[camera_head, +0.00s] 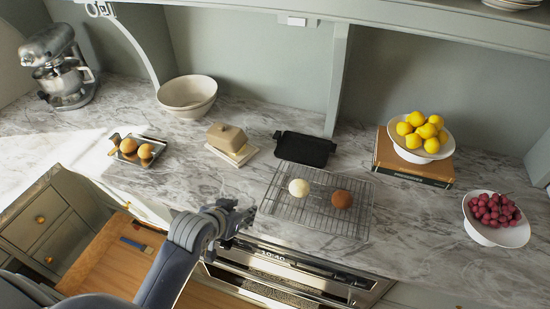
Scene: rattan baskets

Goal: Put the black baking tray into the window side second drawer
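The black baking tray (303,148) lies flat on the marble counter near the back wall, left of the upright panel. It looks empty. A wooden-bottomed drawer (95,272) stands pulled out at the lower left, holding a few small items. My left arm hides part of it. I cannot tell which drawer it is. My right gripper is not in view.
A wire rack (325,222) with two round items lies in front of the tray. A butter dish (228,140), a small metal tray (152,143) and a bowl (188,94) stand left. An oven (290,270) is below.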

